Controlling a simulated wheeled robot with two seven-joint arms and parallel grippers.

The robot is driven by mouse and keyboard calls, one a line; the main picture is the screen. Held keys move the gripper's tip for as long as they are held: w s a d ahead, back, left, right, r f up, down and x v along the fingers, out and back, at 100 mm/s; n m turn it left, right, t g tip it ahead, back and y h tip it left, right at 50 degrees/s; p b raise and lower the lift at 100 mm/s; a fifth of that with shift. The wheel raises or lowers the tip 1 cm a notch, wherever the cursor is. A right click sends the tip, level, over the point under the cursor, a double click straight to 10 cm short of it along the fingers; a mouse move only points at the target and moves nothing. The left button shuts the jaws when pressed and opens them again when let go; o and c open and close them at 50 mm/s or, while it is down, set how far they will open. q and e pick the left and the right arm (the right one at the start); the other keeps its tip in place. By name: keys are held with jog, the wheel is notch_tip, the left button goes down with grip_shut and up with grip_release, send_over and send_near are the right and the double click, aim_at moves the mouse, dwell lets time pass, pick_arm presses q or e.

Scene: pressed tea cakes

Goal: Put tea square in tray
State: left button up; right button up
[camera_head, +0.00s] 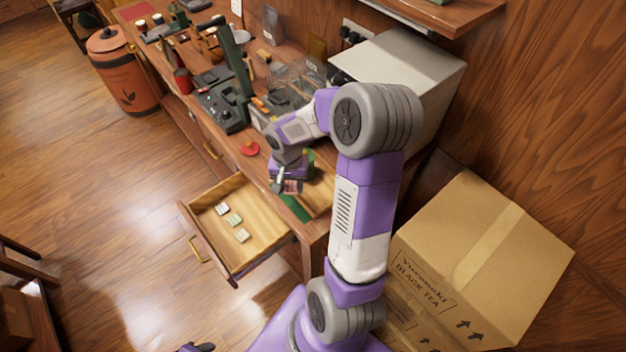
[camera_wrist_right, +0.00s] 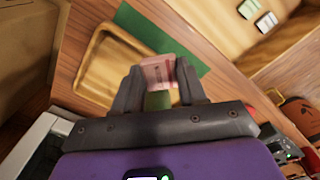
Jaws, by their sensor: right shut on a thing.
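My right gripper (camera_head: 284,186) is shut on a pinkish tea square (camera_wrist_right: 157,72), which sits between the two fingertips (camera_wrist_right: 158,82) in the wrist view. The tea square also shows in the head view (camera_head: 293,187), above the desk top near its front edge. The wooden tray (camera_wrist_right: 104,64) lies on the desk to the left of the held square in the wrist view. It looks empty where visible, partly hidden by my gripper. A dark piece of what seems to be my left gripper (camera_head: 197,347) shows at the bottom edge; its jaws are unclear.
A green mat (camera_head: 297,207) lies beside the tray. An open drawer (camera_head: 212,244) juts out below, with a few small pale squares (camera_head: 233,219) inside. A red round item (camera_head: 249,148) and a dark device (camera_head: 222,107) stand farther along the desk. Cardboard boxes (camera_head: 490,255) stand right.

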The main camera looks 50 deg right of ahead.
jog(key=s+d+r+m+p, duration=0.1)
jog(key=s+d+r+m, duration=0.35)
jog(key=s+d, duration=0.2)
send_over(323, 196)
jog(key=shift+m, duration=0.25)
notch_tip(323, 196, down, 6)
jog(key=shift+f+b, duration=0.1)
jog(key=shift+b, duration=0.25)
jog(key=shift+w+f, duration=0.1)
jog(key=shift+f, duration=2.1)
jog(key=shift+b, duration=0.3)
jog(key=shift+f, duration=0.1)
jog(key=o, duration=0.7)
jog(key=shift+o, duration=0.2)
